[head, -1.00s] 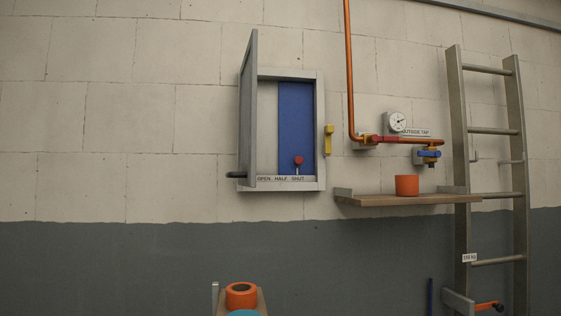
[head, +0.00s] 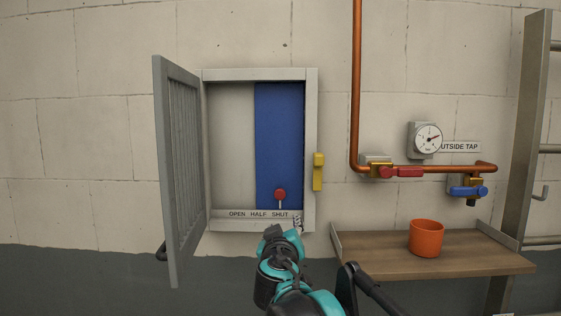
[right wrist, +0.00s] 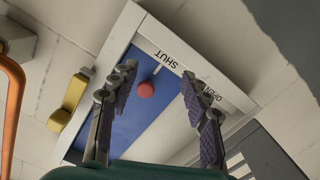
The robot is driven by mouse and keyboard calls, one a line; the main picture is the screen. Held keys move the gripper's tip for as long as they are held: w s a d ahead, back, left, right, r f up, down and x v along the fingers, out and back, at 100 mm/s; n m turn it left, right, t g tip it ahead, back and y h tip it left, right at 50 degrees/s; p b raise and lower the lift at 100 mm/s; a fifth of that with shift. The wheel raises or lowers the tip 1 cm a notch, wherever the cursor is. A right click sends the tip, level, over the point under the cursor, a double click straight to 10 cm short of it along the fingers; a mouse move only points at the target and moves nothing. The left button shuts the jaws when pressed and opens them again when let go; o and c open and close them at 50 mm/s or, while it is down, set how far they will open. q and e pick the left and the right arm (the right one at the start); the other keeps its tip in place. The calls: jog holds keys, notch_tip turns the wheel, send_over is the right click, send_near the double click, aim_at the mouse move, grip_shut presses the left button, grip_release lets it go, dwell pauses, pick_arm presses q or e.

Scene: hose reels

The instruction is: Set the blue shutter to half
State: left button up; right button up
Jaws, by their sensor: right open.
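The blue shutter (head: 278,140) fills the right part of a grey wall box (head: 312,120); the left part of the opening is pale. Its red knob (head: 280,194) stands above the word SHUT on the label strip (head: 240,214), which reads OPEN, HALF, SHUT. My right gripper (head: 284,228) is just below the knob in the head view. In the right wrist view my open right gripper (right wrist: 158,85) has its fingers apart on either side of the red knob (right wrist: 145,89), with the blue shutter (right wrist: 125,115) behind. I see no contact with the knob. My left gripper is out of view.
The box's grey louvred door (head: 180,170) stands open at the left. A yellow catch (head: 318,172) is on the box's right side. Right of it are a copper pipe (head: 357,90), a gauge (head: 428,138) and a shelf (head: 380,262) with an orange cup (head: 426,238).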

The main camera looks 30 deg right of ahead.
jog(key=p, duration=0.1)
send_near(279, 194)
jog(key=w, duration=0.1)
jog(key=d+t, duration=0.1)
jog(key=shift+n, duration=0.3)
jog(key=x, duration=0.2)
jog(key=p+x, duration=0.1)
jog(key=x, duration=0.4)
jog(key=shift+w+d+f+p, duration=0.2)
jog(key=shift+w+f+p, duration=0.1)
jog(key=shift+f+p, duration=0.1)
jog(key=shift+w+d+r, duration=0.1)
jog(key=shift+w+d, duration=0.1)
jog(key=shift+w, duration=0.1)
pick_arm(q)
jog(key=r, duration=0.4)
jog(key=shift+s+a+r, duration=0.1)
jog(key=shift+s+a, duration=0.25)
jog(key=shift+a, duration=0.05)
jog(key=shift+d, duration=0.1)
pick_arm(e)
jog(key=shift+w+d, duration=0.1)
jog(key=shift+d, duration=0.05)
grip_shut()
